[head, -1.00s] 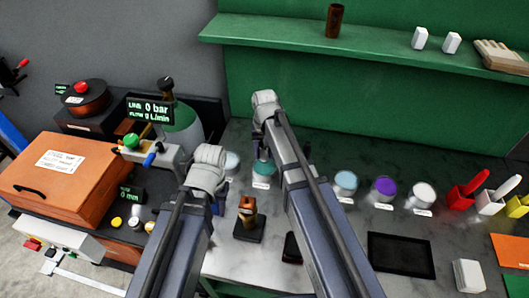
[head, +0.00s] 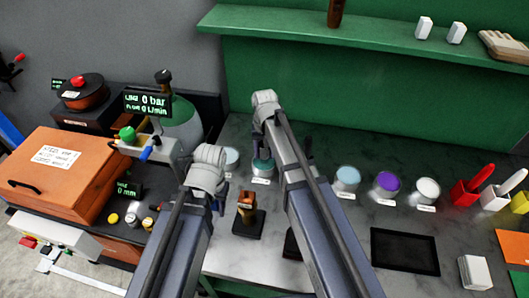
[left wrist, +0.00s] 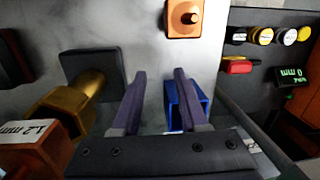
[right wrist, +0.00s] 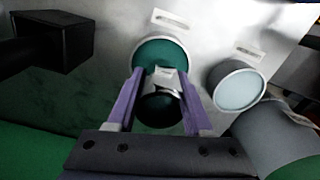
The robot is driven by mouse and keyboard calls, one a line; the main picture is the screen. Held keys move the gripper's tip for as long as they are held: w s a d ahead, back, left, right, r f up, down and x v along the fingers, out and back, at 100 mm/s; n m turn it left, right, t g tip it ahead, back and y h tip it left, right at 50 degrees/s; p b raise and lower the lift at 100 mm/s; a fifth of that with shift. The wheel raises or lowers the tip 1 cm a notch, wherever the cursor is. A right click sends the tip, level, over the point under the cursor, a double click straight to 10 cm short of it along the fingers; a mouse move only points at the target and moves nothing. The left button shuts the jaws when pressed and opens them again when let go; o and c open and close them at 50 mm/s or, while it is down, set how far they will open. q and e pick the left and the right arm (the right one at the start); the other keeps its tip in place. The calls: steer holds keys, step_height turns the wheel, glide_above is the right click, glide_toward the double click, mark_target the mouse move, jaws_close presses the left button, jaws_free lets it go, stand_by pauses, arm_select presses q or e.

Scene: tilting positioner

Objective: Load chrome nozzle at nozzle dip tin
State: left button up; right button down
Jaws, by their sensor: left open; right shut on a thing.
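My right gripper (right wrist: 160,95) is shut on the chrome nozzle (right wrist: 162,80), a shiny piece between its fingers in the right wrist view. It is over an open tin of teal contents (right wrist: 150,50), which I take for the nozzle dip tin; its label is unreadable. I cannot tell whether the nozzle touches the contents.
A brass piece with an orange block marked 1.2 mm (left wrist: 30,145) stands on a black base left of the left gripper. A pale tin (right wrist: 237,88) stands beside the teal one. More tins, including a purple one (head: 387,183), line the bench. A green shelf (head: 370,28) runs behind.

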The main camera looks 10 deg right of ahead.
arm_select(q)
steer(key=shift+f+b, duration=0.55)
arm_select(e)
steer(key=shift+s+f, duration=0.1)
steer(key=shift+f, duration=0.45)
stand_by(0.9)
arm_select(q)
steer(key=shift+r, duration=0.15)
arm_select(e)
steer(key=shift+r, duration=0.1)
step_height(320, 180, up, 7)
steer(key=p, duration=0.7)
arm_select(q)
step_height(320, 180, up, 7)
steer(key=shift+f, duration=0.2)
arm_select(e)
step_height(320, 180, down, 3)
steer(key=b, duration=0.3)
arm_select(q)
step_height(320, 180, down, 3)
steer(key=shift+r, duration=0.2)
